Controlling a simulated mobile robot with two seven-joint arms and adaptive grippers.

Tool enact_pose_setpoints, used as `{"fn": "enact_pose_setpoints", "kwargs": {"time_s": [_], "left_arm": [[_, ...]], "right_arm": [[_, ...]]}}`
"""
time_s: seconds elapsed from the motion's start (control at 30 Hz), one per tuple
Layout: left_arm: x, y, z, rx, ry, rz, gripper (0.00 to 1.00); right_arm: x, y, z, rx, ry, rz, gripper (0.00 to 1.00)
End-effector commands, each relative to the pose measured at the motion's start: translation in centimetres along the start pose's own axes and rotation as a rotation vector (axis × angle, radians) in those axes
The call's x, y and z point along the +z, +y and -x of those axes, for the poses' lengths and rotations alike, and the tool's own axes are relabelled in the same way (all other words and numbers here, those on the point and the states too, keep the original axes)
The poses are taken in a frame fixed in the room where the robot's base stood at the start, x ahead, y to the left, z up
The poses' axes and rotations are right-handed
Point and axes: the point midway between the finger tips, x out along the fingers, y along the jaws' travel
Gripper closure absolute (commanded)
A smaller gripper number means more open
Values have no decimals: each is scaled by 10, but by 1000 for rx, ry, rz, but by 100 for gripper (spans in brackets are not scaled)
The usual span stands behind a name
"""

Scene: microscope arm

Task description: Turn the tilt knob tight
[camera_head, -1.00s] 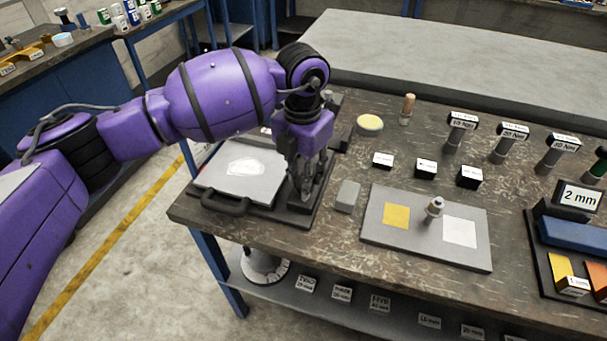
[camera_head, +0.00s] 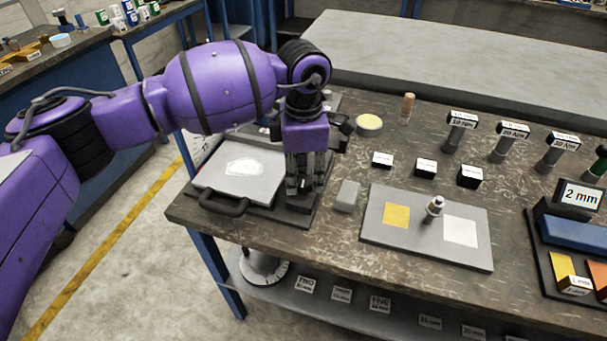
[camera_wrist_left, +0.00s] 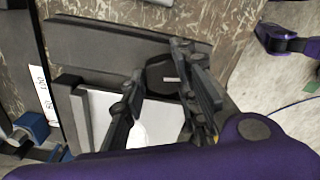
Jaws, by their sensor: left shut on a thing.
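The microscope arm's dark base plate (camera_head: 297,217) lies at the near left corner of the workbench, with a pale plate (camera_head: 240,178) and a black handle (camera_head: 222,203) on it. My left gripper (camera_head: 300,188) points down over the right part of this base. In the left wrist view its two fingers (camera_wrist_left: 161,84) stand on either side of a dark knob (camera_wrist_left: 168,72) with a short white mark, which I take for the tilt knob. The fingers are closed on it. In the head view the gripper hides the knob.
A grey block (camera_head: 347,196) stands just right of the base. A grey board (camera_head: 380,240) with a yellow square, a white square and a small upright post lies further right. Torque tools (camera_head: 460,130) stand behind. A scale strip (camera_wrist_left: 42,92) shows in the wrist view.

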Motion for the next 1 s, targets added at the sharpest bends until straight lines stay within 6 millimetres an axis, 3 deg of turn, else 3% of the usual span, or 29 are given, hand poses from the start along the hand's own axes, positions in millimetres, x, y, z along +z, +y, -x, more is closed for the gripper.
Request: {"fn": "enact_pose_setpoints", "kwargs": {"time_s": [0.4,0.9,0.93,1.0], "left_arm": [[-3,6,3,13,4,-154,98],[-2,7,4,15,1,-171,98],[-1,7,4,15,1,-171,69],[-1,6,4,15,1,-172,60]], "right_arm": [[-5,-1,-3,-3,10,1,60],[5,-1,-1,-2,-8,0,60],[5,-1,-1,-2,-9,0,60],[6,-1,-1,-1,-10,0,60]]}}
